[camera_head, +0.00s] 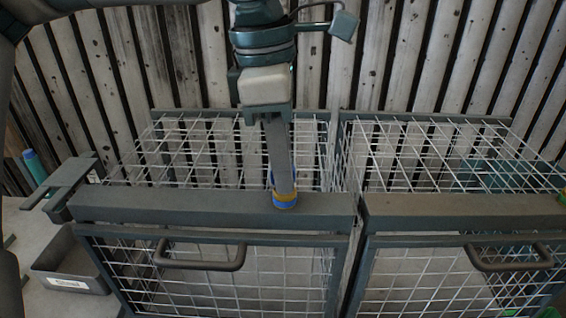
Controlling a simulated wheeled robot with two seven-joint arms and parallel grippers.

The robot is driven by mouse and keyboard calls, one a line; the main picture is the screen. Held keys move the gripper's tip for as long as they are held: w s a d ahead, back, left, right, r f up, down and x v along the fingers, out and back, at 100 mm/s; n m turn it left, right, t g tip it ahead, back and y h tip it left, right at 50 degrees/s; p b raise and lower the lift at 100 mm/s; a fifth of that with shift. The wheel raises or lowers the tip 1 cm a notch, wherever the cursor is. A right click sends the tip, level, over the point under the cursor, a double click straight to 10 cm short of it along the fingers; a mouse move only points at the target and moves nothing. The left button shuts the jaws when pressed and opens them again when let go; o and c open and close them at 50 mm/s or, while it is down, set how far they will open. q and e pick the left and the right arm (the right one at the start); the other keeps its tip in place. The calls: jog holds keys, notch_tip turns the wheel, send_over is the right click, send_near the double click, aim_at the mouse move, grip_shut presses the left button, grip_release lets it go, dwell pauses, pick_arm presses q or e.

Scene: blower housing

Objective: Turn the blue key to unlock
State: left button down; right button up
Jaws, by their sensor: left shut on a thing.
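The keyhole is hidden too.
A second wire cage (455,210) stands to the right. Both cages have front handles (200,266). A grey bin (72,262) with a white label is at the lower left. A slatted wooden surface (400,60) fills the background.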

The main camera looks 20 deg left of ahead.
dwell(0.4)
pick_arm(q)
jog(key=m, duration=0.4)
jog(key=shift+w+g, duration=0.1)
jog(key=shift+g, duration=0.2)
jog(key=shift+m, duration=0.4)
jog(key=m, duration=0.4)
jog(key=shift+m+g, duration=0.3)
jog(key=shift+m, duration=0.1)
